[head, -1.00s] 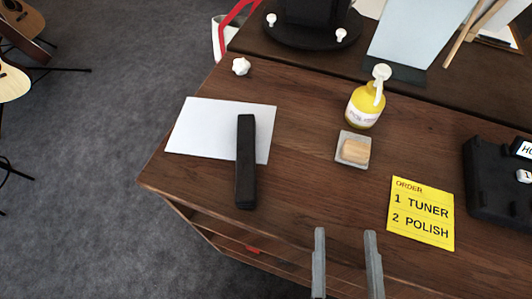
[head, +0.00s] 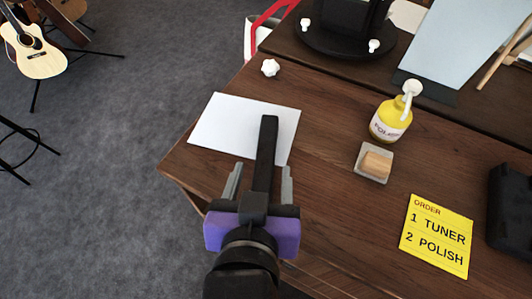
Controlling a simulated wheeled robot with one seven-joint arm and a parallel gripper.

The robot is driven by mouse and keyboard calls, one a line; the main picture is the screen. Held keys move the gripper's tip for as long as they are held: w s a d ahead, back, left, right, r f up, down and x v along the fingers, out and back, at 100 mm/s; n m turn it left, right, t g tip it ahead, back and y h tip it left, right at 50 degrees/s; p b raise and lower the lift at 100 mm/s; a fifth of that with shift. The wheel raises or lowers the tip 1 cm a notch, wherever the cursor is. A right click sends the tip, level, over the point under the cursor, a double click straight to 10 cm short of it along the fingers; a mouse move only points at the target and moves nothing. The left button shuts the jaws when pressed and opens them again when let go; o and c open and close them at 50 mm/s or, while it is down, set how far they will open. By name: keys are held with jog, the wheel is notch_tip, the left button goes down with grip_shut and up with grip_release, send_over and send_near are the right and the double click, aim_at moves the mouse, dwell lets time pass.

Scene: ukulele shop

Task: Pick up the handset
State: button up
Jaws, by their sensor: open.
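The handset (head: 267,140) is a long black bar. Its far end lies over a white sheet of paper (head: 225,122) and its near part extends over the brown wooden counter. My gripper (head: 260,182) is open, with one grey finger on each side of the handset's near part.
A yellow polish bottle (head: 391,119), a small tray with a tan block (head: 376,163) and a yellow order card (head: 436,236) are to the right. A crumpled white ball (head: 270,68) lies behind the paper. The counter's left edge is close.

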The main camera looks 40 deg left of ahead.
aim_at(266, 154)
jog(key=shift+a+f, duration=0.1)
jog(key=shift+a, duration=0.1)
jog(key=p+x, duration=0.1)
jog(key=x, duration=0.6)
jog(key=shift+w+d+f, duration=0.1)
jog(key=shift+w, duration=0.15)
jog(key=shift+c, duration=0.5)
grip_shut()
